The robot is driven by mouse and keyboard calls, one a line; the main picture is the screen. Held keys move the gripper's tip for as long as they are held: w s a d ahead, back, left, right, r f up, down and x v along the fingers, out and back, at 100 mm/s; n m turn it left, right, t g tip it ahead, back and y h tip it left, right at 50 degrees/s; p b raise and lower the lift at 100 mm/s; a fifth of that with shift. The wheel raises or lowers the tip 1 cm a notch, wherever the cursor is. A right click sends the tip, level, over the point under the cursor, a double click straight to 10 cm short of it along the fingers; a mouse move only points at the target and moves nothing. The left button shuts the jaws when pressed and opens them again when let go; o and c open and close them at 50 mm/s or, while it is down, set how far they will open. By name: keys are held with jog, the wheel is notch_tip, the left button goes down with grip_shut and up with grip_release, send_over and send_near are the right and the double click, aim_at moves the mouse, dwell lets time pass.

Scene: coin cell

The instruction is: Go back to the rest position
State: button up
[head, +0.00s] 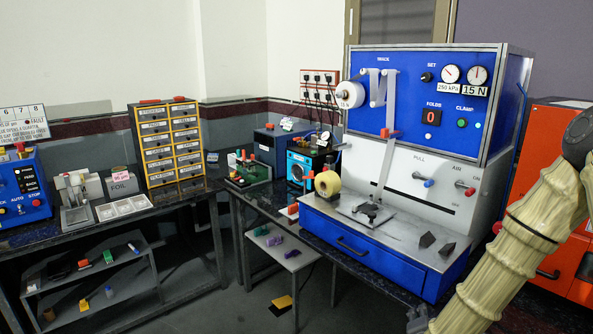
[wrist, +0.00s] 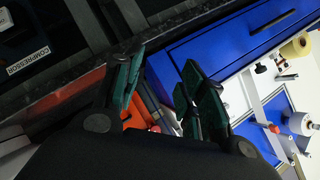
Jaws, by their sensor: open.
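My gripper (wrist: 160,85) shows in the wrist view with its two green-padded fingers apart and nothing between them. In the head view only a small part of my gripper end shows at the bottom edge, below the front of the blue machine. My arm, in a beige sleeve, comes down from the right edge and hides part of what is behind it. The blue machine (head: 420,97) with its dials stands on the right-hand bench. Its blue drawer (head: 355,249) is shut and also shows in the wrist view (wrist: 235,35), beyond the fingers.
A yellow tape roll (head: 327,183) and a metal plate (head: 366,212) are on the machine's base. Two dark blocks (head: 427,240) lie near its right front. An orange cabinet (head: 548,150) stands behind my arm. Open floor (head: 235,292) lies left of the bench.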

jog(key=s+a+f+n+g+y, duration=0.3)
jog(key=s+a+f+n, duration=0.2)
jog(key=s+f, duration=0.55)
jog(key=s+a+f+n+g, duration=0.2)
jog(key=s+f, duration=0.3)
jog(key=s, duration=0.4)
jog(key=s+a+f+n+g+y, duration=0.1)
jog(key=s+a+f+n+g, duration=0.1)
jog(key=s, duration=0.7)
jog(key=s+a+f+n+g+y, duration=0.1)
jog(key=s+f+n+g, duration=0.3)
jog(key=s+f, duration=0.5)
jog(key=shift+s+a+n+g, duration=0.3)
jog(key=shift+s+a+n, duration=0.15)
jog(key=shift+n, duration=0.25)
